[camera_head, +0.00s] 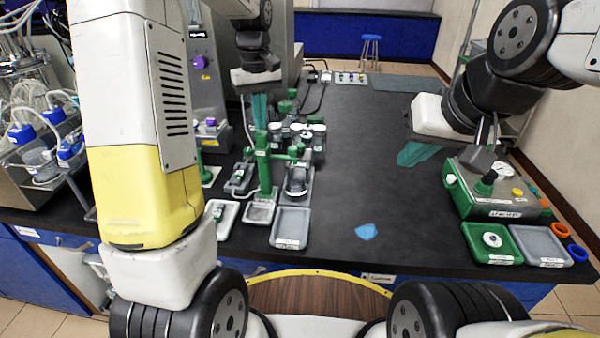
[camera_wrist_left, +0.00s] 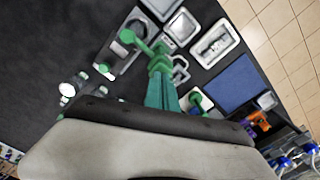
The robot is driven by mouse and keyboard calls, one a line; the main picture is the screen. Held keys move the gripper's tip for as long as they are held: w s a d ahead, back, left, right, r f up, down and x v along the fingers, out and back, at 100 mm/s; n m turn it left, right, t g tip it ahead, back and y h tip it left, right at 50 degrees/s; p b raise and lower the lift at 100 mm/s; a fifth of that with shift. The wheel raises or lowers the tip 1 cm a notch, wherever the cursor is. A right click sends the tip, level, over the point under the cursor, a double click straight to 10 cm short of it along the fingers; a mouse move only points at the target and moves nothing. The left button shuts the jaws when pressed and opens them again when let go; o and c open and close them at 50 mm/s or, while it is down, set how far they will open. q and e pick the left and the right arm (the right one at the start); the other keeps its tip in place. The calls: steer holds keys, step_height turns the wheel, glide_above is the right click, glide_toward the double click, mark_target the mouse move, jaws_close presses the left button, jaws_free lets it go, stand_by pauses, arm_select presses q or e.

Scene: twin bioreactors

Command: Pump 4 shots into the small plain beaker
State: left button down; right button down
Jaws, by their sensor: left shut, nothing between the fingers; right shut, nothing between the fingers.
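A green pump dispenser (camera_head: 265,172) stands on the bench at centre left, with a side arm reaching right. A clear glass vessel (camera_head: 297,183) stands by the end of that arm; I cannot tell whether it is the small plain beaker. My left gripper (camera_head: 260,124) is shut and empty, with its teal fingertips at or just above the dispenser's top. Contact is unclear. In the left wrist view the fingers (camera_wrist_left: 160,78) point at the green dispenser (camera_wrist_left: 160,50). My right gripper (camera_head: 408,160) is shut and empty above the bench at the right.
Behind the dispenser stand several lidded jars (camera_head: 305,132). A grey tray (camera_head: 290,240) and small white trays (camera_head: 222,232) lie in front. A green box with a gauge (camera_head: 495,205) and a green tray (camera_head: 475,236) stand at the right. The middle bench is mostly clear, except a blue patch (camera_head: 366,231).

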mark_target(261, 133)
arm_select(q)
steer(key=shift+f, duration=1.65)
steer(key=shift+r, duration=1.8)
steer(key=shift+f, duration=1.8)
steer(key=shift+r, duration=1.8)
